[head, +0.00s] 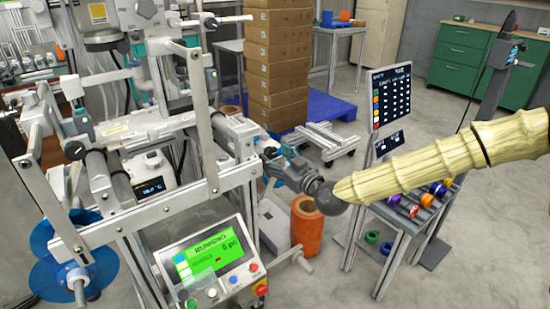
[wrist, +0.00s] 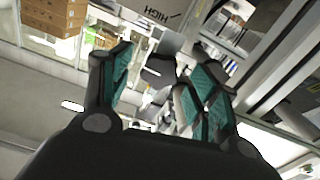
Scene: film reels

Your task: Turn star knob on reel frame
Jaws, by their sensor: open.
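The metal reel frame (head: 140,205) stands at the left of the head view. My gripper (head: 272,153) comes in from the right, its fingers pointing left at the frame's right-hand side. In the wrist view my gripper (wrist: 163,52) is open, with teal pads on both fingers. A dark rounded knob-like part (wrist: 158,70) shows between the fingers, in front of a pale block. I cannot tell whether it is the star knob or whether a finger touches it. In the head view the gripper hides this spot.
A control panel with a green screen (head: 212,257) sits low on the frame's front. An orange cylinder (head: 307,226) stands below my gripper. Stacked cardboard boxes (head: 278,62) stand behind. A grey stand (head: 398,232) with coloured reels is at the right, under my arm.

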